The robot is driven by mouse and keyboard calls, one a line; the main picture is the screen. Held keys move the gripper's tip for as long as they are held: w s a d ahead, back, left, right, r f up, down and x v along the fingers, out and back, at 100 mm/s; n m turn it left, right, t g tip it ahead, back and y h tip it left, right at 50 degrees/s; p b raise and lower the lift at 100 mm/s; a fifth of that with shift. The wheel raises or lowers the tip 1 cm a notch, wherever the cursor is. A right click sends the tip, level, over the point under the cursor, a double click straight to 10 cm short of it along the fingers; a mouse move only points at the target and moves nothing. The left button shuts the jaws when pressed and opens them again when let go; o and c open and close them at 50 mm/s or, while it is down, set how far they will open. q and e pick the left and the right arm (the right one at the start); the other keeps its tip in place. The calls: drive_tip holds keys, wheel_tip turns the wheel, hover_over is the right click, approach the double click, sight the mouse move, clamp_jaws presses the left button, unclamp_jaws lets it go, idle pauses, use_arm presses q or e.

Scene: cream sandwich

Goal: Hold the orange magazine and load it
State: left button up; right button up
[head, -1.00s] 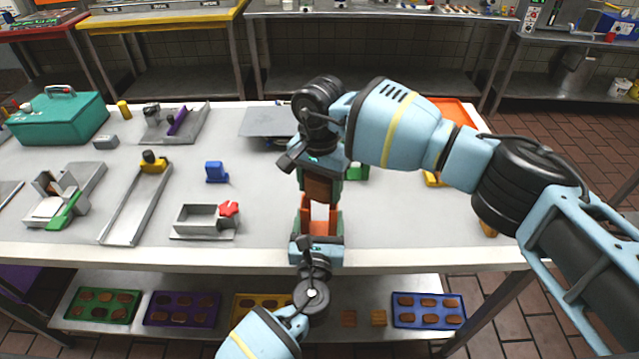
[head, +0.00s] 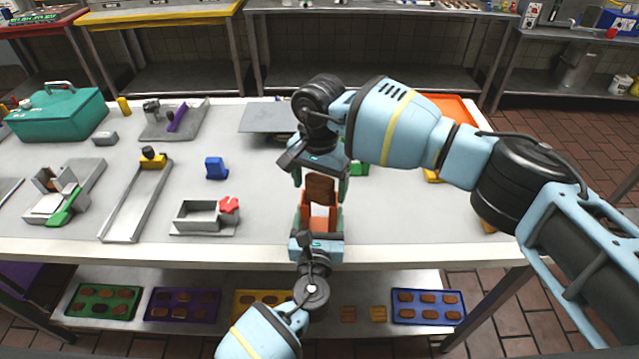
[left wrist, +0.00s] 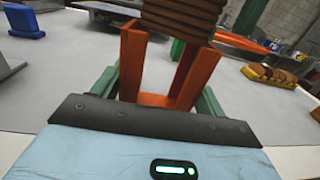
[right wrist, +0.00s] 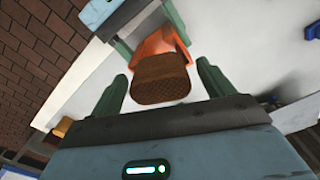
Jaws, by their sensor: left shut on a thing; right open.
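The orange magazine (head: 302,219) stands upright above the table's front edge. My left gripper (head: 318,224) is shut on its lower part, with green fingers on both sides. A brown ridged biscuit stack (head: 320,189) sits at the top of the magazine, between its walls. In the left wrist view the stack (left wrist: 178,14) is above the open lower part of the magazine (left wrist: 133,62). My right gripper (right wrist: 162,88) is open just above, with a finger apart on each side of the stack (right wrist: 160,82). The exact contact of stack and walls is unclear.
A grey tray with a red knob (head: 190,233) and a blue block (head: 216,168) lie to the left. An orange tray (head: 450,108) is behind my right arm. The lower shelf holds biscuit trays, including a blue one (head: 428,318).

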sight(322, 179)
wheel_tip(322, 179, up, 13)
idle(0.4)
drive_tip(key=shift+c, duration=0.2)
drive_tip(key=c, duration=0.5)
drive_tip(key=m, duration=0.3)
drive_tip(key=shift+m, duration=0.4)
drive_tip(key=m, duration=1.4)
drive_tip(key=shift+d, duration=0.35)
drive_tip(key=shift+f, duration=3.45)
